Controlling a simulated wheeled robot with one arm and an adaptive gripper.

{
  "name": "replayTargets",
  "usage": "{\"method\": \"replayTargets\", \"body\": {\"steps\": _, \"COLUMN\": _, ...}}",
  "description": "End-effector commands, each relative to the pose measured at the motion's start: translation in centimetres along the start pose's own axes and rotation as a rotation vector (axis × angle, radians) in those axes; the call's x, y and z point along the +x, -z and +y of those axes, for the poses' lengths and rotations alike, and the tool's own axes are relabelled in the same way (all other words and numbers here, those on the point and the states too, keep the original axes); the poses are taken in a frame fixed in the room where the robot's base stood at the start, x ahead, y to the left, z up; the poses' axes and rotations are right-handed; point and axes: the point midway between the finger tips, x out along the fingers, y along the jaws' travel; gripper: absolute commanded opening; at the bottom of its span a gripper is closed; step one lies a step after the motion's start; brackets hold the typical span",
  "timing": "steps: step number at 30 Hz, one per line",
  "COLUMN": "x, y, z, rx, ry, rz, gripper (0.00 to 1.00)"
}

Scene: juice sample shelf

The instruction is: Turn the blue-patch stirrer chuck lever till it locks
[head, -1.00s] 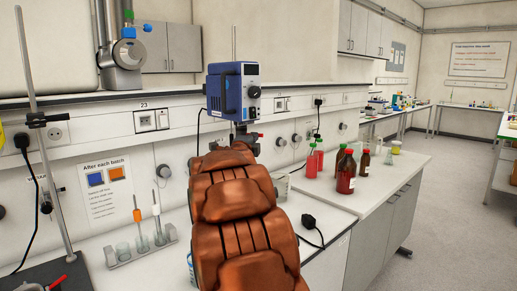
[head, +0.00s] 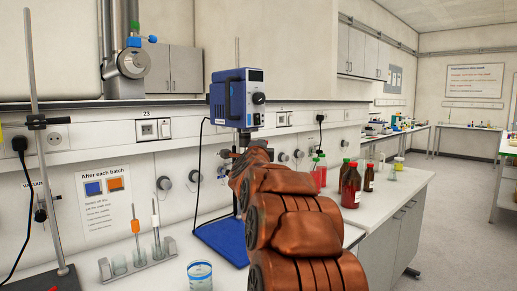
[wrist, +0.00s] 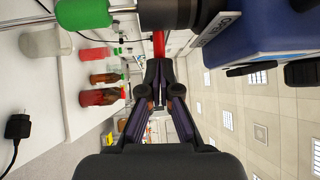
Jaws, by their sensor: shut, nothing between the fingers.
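The blue stirrer (head: 232,98) hangs on its stand above a blue base (head: 226,240) in the head view. Part of its body (wrist: 265,35) fills the upper right of the wrist view. A dark round chuck part (wrist: 168,13) is at the top of the wrist view, with the red lever (wrist: 159,43) extending from it towards my fingertips. My gripper (wrist: 159,68) is shut and empty, its tips close to the lever's end; I cannot tell whether they touch. In the head view my arm hides the lever and gripper.
A green cylinder (wrist: 84,14) lies beside the chuck in the wrist view. Red and brown bottles (head: 351,187) stand on the bench behind my arm. A glass beaker (head: 200,275) is near the front, and a tube rack (head: 137,262) is at left.

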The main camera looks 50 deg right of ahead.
Motion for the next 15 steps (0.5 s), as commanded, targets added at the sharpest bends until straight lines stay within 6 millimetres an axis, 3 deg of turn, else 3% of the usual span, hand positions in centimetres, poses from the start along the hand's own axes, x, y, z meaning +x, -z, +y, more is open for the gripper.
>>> {"method": "replayTargets", "body": {"steps": 8, "x": -0.7, "y": -0.1, "z": 0.1, "rx": 0.001, "ry": -0.001, "rz": 0.001, "gripper": 0.0}}
{"method": "replayTargets", "body": {"steps": 15, "x": -3.3, "y": -0.6, "z": -0.1, "rx": 0.002, "ry": 0.0, "rz": -0.002, "gripper": 0.0}}
